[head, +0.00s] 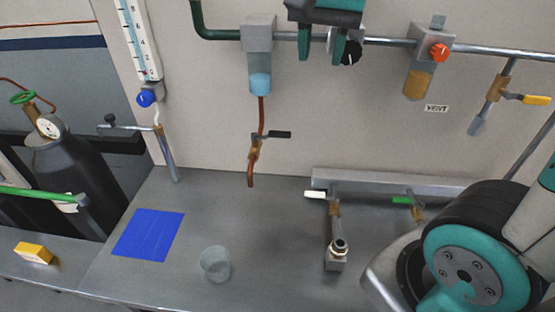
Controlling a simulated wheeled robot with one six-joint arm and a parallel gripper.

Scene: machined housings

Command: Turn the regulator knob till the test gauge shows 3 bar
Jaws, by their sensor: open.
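My gripper (322,52) is at the top of the head view, in front of the wall pipe, with its two teal fingers apart and nothing seen between them but pipe and wall. A black knob (351,54) with a white mark shows just right of the right finger and is partly hidden by it; I cannot tell whether they touch. I cannot tell which one is the regulator knob. No dial that is clearly the test gauge shows; the area behind my gripper is hidden.
A vertical scale (139,40) with a blue knob (146,98) is at upper left. A yellow-handled valve (536,100) is at right. On the bench are a blue mat (148,235), a clear cup (215,263) and a fitting (337,250). A gas cylinder (70,170) stands left.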

